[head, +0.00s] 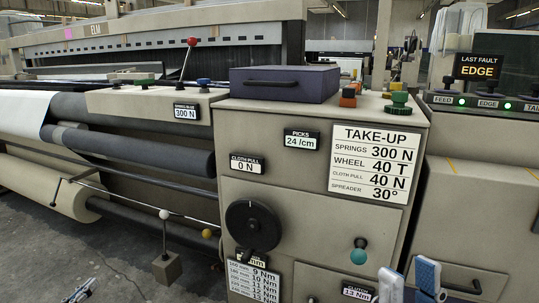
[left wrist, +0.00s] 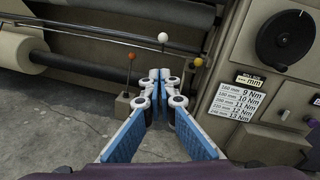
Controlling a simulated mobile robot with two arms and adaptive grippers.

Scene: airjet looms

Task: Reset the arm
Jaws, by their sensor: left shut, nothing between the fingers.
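My left gripper (head: 80,290) shows only as a small part at the bottom left edge of the head view, above the grey floor. In the left wrist view its blue-padded fingers (left wrist: 159,76) meet at the tips, shut and empty, in front of the loom's lower side. My right gripper (head: 409,270) is at the bottom right of the head view, in front of the machine cabinet (head: 290,190). Its two white and blue fingertips stand apart with nothing seen between them. Most of both arms is out of view.
The cabinet carries a black dial (head: 252,224), a teal knob (head: 359,250) and a purple box (head: 284,83). Cloth rolls (head: 130,140) lie at the left. A white-ball lever (head: 164,214) and a yellow ball (head: 206,233) stand low beside the cabinet.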

